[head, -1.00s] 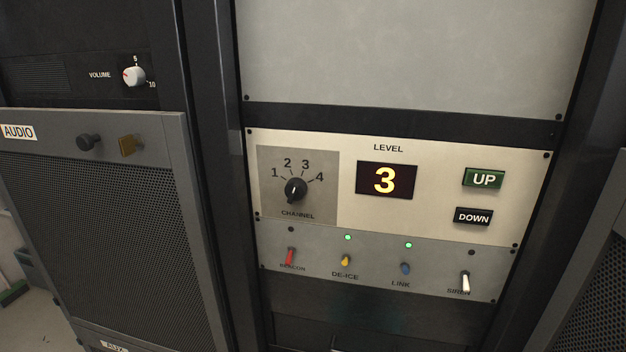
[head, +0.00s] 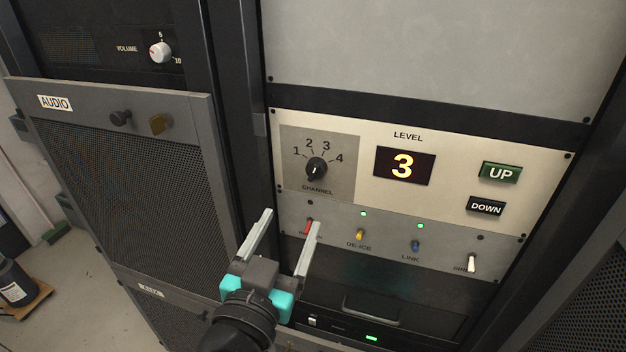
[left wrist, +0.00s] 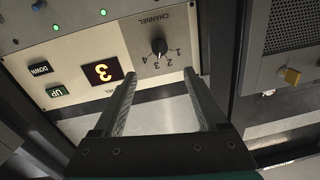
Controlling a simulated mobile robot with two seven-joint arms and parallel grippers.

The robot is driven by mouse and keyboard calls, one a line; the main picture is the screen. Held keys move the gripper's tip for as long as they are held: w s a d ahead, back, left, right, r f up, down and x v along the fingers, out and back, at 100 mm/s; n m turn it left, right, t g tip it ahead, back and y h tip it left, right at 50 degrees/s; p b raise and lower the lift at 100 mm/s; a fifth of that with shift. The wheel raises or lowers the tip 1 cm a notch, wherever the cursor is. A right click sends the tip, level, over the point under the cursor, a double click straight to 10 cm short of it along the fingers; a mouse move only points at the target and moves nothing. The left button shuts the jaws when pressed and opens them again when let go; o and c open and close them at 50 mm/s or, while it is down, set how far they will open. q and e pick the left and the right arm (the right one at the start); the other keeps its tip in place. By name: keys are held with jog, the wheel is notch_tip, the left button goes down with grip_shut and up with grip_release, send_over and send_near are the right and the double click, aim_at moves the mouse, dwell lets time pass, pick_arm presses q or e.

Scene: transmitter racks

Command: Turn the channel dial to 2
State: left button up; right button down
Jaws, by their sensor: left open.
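The black channel dial (head: 316,169) sits on a grey square of the cream panel, with the numbers 1 to 4 arched above it and CHANNEL printed below. It has a pale pointer mark, but I cannot tell for sure which number it points to. It also shows upside down in the left wrist view (left wrist: 158,47). My left gripper (head: 292,219) is open and empty, below and slightly left of the dial and apart from it. In the left wrist view its fingers (left wrist: 160,74) reach toward the dial from either side. My right gripper is not in view.
Right of the dial are the level display (head: 403,166) reading 3, the UP button (head: 500,172) and the DOWN button (head: 486,206). Below are several toggle switches, the red one (head: 308,227) close to my fingertips. The audio cabinet (head: 130,180) stands at left.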

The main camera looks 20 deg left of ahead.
pick_arm(q)
jog(key=b, duration=0.5)
send_near(313, 175)
jog(key=shift+w, duration=0.8)
jog(key=w+p, duration=0.2)
jog(key=w, duration=0.4)
jog(key=shift+a, duration=0.15)
jog(key=shift+w, duration=0.8)
jog(key=shift+c, duration=0.3)
grip_shut()
